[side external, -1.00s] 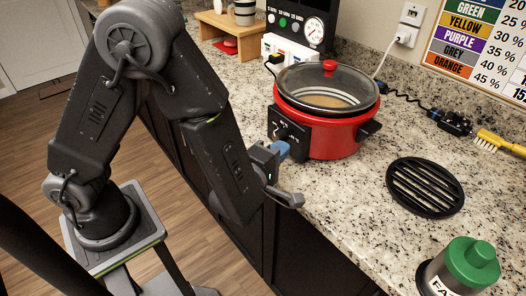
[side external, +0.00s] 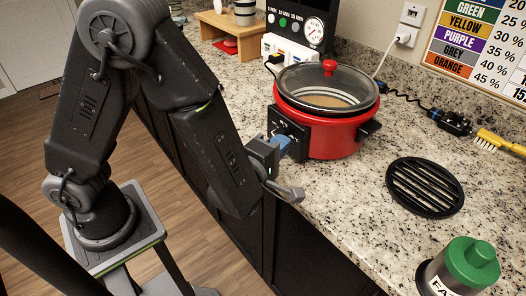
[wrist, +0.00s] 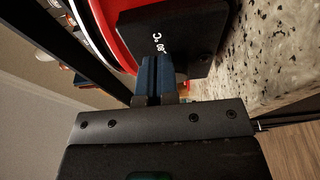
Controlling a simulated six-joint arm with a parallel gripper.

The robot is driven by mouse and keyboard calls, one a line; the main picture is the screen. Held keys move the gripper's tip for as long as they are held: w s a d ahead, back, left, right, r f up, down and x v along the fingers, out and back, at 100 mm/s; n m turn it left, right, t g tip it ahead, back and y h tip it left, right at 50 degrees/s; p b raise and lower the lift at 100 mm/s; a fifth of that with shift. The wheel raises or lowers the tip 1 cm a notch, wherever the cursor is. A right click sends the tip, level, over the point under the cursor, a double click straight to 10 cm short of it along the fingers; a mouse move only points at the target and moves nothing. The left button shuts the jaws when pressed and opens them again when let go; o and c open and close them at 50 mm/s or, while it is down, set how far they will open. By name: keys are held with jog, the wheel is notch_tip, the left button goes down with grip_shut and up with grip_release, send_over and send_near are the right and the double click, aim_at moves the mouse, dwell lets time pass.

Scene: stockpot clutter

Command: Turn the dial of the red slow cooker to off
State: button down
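The red slow cooker (side external: 338,137) stands on the counter under a glass lid (side external: 325,88) with a red knob. Its black control panel (side external: 290,133) faces my arm, and the panel's white markings show in part. The panel also shows in the wrist view (wrist: 190,38), close ahead of my fingers. My gripper (side external: 284,146) is at the front of the panel. Its blue fingertips (wrist: 155,70) lie side by side in the wrist view with no clear gap. The dial is hidden behind the fingers, so I cannot tell whether they touch it or where it points.
A black round grate (side external: 425,187) lies right of the cooker. A green-lidded canister (side external: 470,265) stands at the front right, and a yellow brush (side external: 500,142) lies by the wall. A timer box with a gauge (side external: 300,30) stands behind. The counter between cooker and grate is clear.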

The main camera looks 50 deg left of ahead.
jog(key=shift+d+r, duration=0.15)
jog(key=shift+d, duration=0.2)
jog(key=shift+s, duration=0.2)
jog(key=s, duration=0.5)
jog(key=shift+s, duration=0.35)
